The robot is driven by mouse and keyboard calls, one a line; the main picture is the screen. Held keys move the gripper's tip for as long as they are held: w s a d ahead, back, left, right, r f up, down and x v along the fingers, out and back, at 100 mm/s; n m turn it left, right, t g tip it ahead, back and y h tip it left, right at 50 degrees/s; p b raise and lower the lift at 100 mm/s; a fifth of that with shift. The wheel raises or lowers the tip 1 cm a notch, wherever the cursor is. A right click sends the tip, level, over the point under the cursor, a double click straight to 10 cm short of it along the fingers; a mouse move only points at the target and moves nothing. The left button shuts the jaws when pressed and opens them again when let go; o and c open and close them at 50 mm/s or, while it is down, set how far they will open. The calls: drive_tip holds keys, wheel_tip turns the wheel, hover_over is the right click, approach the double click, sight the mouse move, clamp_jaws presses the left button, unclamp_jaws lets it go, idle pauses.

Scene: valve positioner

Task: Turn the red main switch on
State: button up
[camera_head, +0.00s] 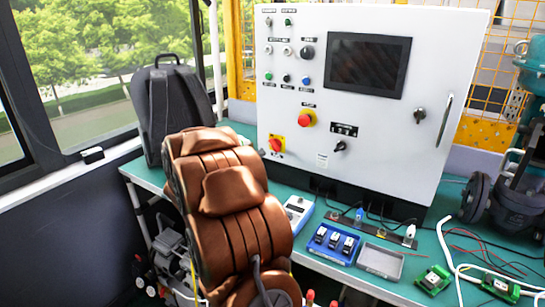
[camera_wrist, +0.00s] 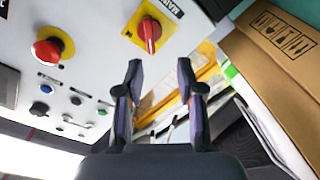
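The red main switch (camera_head: 277,143) is a rotary knob on a yellow plate, low on the left of the white control panel's front. In the wrist view the red main switch (camera_wrist: 150,34) shows its handle pointing roughly up and down the picture, beside a black label. My gripper (camera_wrist: 160,75) is open and empty. Its two dark fingers point toward the switch, and the switch lies beyond the tips, apart from them. My gripper does not show in the head view. I cannot tell whether the switch is on or off.
A red mushroom button (camera_head: 306,118) on a yellow plate sits up and right of the switch. The panel (camera_head: 375,125) also carries a dark screen (camera_head: 367,65) and small buttons. A black backpack (camera_head: 172,105) stands left. A cardboard box (camera_wrist: 275,50) is right in the wrist view.

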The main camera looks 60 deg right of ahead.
sight(273, 148)
drive_tip(key=shift+g, duration=0.6)
drive_tip(key=shift+s+d+f, duration=0.1)
drive_tip(key=shift+s+d, duration=0.05)
drive_tip(key=shift+d, duration=1.3)
drive_tip(key=shift+s+d+r, duration=0.1)
drive_tip(key=shift+s+d, duration=0.1)
drive_tip(key=shift+d, duration=1.2)
drive_tip(key=shift+s+d+f, duration=0.1)
drive_tip(key=shift+s+d, duration=0.05)
drive_tip(key=shift+d, duration=1.3)
clamp_jaws()
